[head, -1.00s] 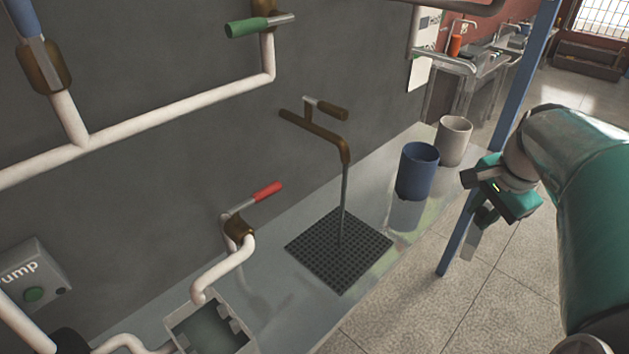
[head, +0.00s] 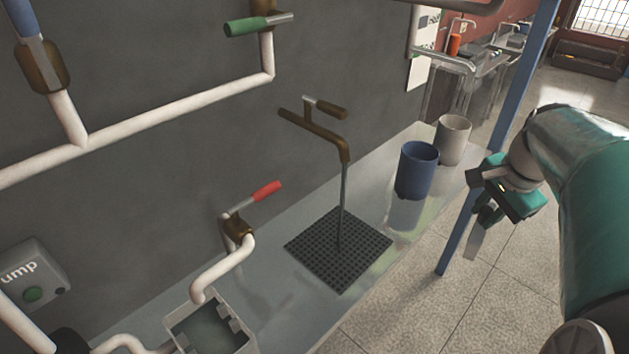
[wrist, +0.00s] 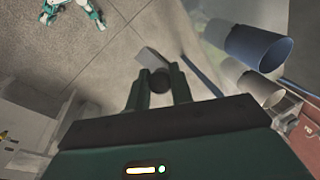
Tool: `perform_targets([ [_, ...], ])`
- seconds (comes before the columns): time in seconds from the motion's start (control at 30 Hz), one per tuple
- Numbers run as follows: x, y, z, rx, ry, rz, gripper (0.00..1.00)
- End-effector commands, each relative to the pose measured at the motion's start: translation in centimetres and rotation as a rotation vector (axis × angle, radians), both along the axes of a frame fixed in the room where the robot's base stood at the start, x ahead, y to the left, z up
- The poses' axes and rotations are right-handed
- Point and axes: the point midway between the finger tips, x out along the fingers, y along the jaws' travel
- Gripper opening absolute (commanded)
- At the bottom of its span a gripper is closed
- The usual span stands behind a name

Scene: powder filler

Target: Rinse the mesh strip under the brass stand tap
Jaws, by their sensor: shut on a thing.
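My gripper (head: 488,214) is at the right, beyond the counter's edge and well apart from the tap. It is shut on a dark grip from which a pale grey strip (head: 475,243) hangs, tilted. In the wrist view the fingers (wrist: 159,84) hold a dark round piece, with the strip (wrist: 150,57) beyond it. Its mesh is too small to make out.
A blue cup (head: 416,172) and a whitish cup (head: 453,140) stand on the counter between tap and gripper. A blue post (head: 460,235) rises just left of the gripper. A red-handled valve (head: 255,198) and an open box (head: 210,330) are at the left.

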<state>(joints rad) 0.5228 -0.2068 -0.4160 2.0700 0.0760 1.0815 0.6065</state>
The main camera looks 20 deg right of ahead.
Motion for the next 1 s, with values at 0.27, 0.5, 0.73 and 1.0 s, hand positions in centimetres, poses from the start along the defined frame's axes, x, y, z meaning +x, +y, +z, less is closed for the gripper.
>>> perform_targets([
  [0.27,0.4,0.8,0.0,-0.001,0.000,0.000,0.00],
  [0.5,0.5,0.9,0.0,-0.001,0.000,0.000,0.00],
  [0.73,0.2,0.4,0.0,-0.001,0.000,0.000,0.00],
  [1.0,-0.1,-0.2,0.0,0.000,-0.001,0.000,0.00],
])
